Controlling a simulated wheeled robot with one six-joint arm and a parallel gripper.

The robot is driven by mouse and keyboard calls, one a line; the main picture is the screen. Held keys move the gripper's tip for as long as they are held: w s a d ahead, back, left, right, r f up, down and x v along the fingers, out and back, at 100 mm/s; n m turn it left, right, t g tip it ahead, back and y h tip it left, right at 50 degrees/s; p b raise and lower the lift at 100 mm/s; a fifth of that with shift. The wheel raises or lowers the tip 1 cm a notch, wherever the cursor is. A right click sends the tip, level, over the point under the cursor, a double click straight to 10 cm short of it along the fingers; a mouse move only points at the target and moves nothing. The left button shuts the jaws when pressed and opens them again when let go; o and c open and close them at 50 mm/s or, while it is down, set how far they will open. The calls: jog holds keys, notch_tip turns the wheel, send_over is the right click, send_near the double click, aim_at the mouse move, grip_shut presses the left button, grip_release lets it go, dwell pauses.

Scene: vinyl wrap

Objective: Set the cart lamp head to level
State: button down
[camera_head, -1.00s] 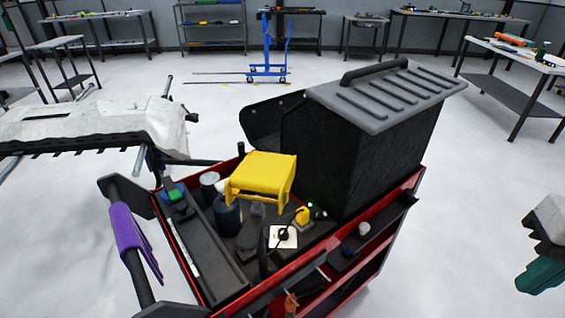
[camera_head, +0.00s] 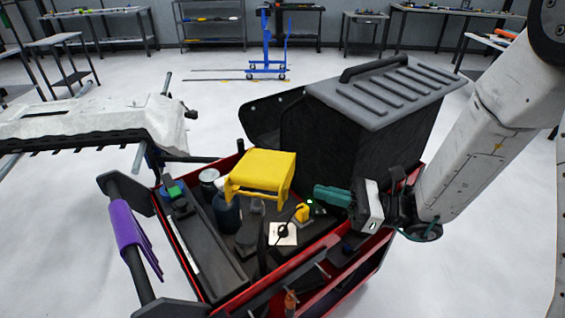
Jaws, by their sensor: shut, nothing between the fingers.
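The yellow lamp head (camera_head: 262,171) stands above the open top of the red cart (camera_head: 181,245). Its top slopes a little down toward the left in the picture; its exact tilt is hard to judge. My gripper (camera_head: 318,193) reaches in from the right, its green fingers shut and empty and pointing left toward the lamp head. The fingers are apart from the lamp head, to its right and slightly lower in the picture. The lamp head's underside and mount are largely hidden.
A black box with a ribbed grey lid (camera_head: 395,92) stands on the cart just behind my gripper. Bottles, a small yellow part (camera_head: 302,212) and a white socket plate (camera_head: 283,234) sit below the lamp head. A purple cloth (camera_head: 135,238) hangs on the left handle.

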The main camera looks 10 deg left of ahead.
aim_at(283, 152)
jog(key=shift+w+a+r+m+t, duration=0.35)
jog(key=shift+a+r, duration=0.35)
jog(key=shift+a, duration=1)
jog(key=shift+w+a+r+m+t, duration=0.35)
jog(key=shift+a+r, duration=0.4)
jog(key=shift+a, duration=0.9)
jog(key=shift+w+a+r+m+t, duration=0.25)
jog(key=shift+w+a+r, duration=0.35)
jog(key=shift+a, duration=1.1)
jog(key=shift+s+r, duration=0.1)
jog(key=shift+s, duration=0.05)
jog(key=shift+w+r+n+g, duration=0.25)
jog(key=shift+r+n+g, duration=0.2)
jog(key=shift+r+n, duration=0.6)
jog(key=shift+f, duration=0.2)
